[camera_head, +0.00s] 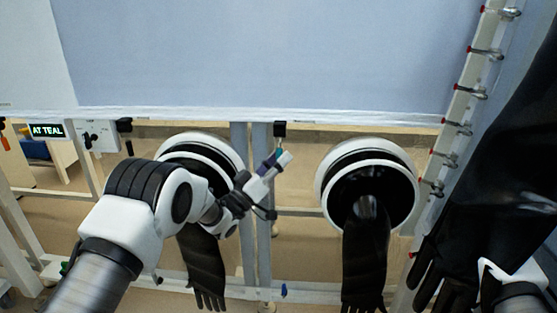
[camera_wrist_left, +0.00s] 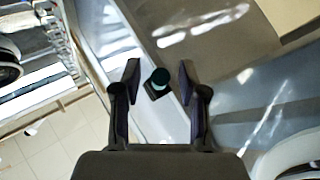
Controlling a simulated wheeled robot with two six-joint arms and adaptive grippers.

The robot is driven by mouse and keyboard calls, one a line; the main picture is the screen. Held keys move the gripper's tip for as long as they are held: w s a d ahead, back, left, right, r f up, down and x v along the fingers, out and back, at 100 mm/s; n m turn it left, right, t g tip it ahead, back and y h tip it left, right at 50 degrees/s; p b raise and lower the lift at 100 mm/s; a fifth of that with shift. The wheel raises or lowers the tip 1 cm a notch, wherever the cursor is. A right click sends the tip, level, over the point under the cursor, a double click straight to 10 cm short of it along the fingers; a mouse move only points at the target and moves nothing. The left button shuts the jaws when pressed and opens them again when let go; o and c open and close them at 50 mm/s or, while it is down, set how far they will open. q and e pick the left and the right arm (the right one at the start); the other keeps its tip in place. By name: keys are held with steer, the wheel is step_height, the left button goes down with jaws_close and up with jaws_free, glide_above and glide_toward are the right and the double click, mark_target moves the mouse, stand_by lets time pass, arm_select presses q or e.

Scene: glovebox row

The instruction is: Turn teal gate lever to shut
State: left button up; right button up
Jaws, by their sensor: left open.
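A dark teal round knob (camera_wrist_left: 158,77) on a small dark base, which looks like the teal gate lever's end, shows in the left wrist view. It lies between my left gripper's fingertips in that picture; I cannot tell whether they touch it. My left gripper (camera_wrist_left: 159,82) is open, with its two dark fingers apart. In the head view my left gripper (camera_head: 276,182) reaches up and right, below the pale panel edge, between two round glove ports. My right gripper is not in view; only part of that arm shows at lower right.
The left glove port (camera_head: 200,140) and right glove port (camera_head: 400,190) have black gloves hanging down. A large black glove (camera_head: 490,200) hangs at the right. A sign (camera_head: 47,130) reads "AT TEAL". A rail with several clamps (camera_head: 455,130) runs up the right side.

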arm_select(q)
steer(key=v, duration=1.1)
steer(key=shift+s+a+f, duration=0.2)
steer(key=shift+s+a, duration=0.05)
steer(key=shift+s, duration=0.05)
steer(key=c, duration=0.5)
steer(key=shift+w+f+m, duration=0.1)
steer(key=shift+f+m, duration=0.05)
steer(key=shift+m, duration=0.35)
jaws_close()
step_height(320, 180, down, 8)
steer(key=s+d+m+g+y+p, duration=0.2)
steer(key=m+g+y, duration=0.35)
steer(key=m, duration=0.45)
steer(key=s+r+m+y+p, duration=0.1)
steer(key=s+r+m+p, duration=0.25)
steer(key=r, duration=0.65)
steer(key=s+r+m+y+p, duration=0.15)
steer(key=r+m+p, duration=0.25)
steer(key=r, duration=0.7)
steer(key=w+a+x, duration=0.1)
steer(key=a+x, duration=0.1)
steer(key=x, duration=1.1)
steer(key=shift+w+f+b, duration=0.2)
steer(key=shift+f+b, duration=0.2)
steer(key=shift+f, duration=0.05)
